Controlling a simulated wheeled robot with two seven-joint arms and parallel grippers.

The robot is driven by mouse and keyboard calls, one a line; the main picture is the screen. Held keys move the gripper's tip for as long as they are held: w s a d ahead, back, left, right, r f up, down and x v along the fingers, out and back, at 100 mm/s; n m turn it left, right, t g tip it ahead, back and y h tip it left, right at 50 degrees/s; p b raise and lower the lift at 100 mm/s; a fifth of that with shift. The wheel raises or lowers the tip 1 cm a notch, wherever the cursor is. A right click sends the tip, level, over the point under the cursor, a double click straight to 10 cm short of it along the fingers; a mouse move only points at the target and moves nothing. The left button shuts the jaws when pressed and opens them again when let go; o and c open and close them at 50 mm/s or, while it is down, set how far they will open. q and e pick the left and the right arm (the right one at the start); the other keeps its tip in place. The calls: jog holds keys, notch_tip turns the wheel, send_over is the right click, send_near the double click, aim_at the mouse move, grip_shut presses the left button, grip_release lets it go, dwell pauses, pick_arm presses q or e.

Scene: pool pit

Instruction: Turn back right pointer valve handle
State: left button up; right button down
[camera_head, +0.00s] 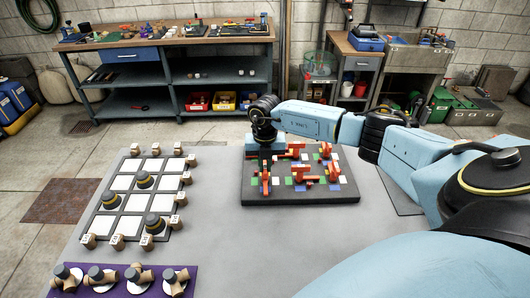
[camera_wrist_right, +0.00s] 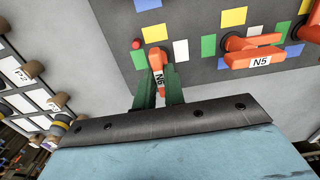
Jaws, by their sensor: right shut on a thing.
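A dark board (camera_head: 300,200) with colored squares and several red pointer handles lies on the grey table. My right gripper (camera_head: 265,170) reaches down over the board's left side. In the right wrist view its green fingers (camera_wrist_right: 158,88) are shut on the red pointer handle labelled N6 (camera_wrist_right: 158,68), one finger on each side. The N6 handle also shows in the head view (camera_head: 265,183), partly covered by the gripper. A red handle labelled N5 (camera_wrist_right: 250,60) lies just to the right in the wrist view, apart from the fingers. My left gripper is out of view.
Left of the board, a grid panel (camera_head: 135,182) with white squares carries black-and-yellow knobs and labelled wooden blocks. A purple mat (camera_head: 120,290) with several fittings lies at the near left. The table between grid and board is clear. A workbench (camera_head: 165,40) stands behind.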

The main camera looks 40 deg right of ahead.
aim_at(265, 166)
dwell(0.5)
jog(key=c, duration=1.5)
grip_release()
jog(key=shift+r, duration=0.1)
notch_tip(265, 166, up, 13)
jog(key=shift+r+b, duration=0.15)
jog(key=shift+b, duration=0.15)
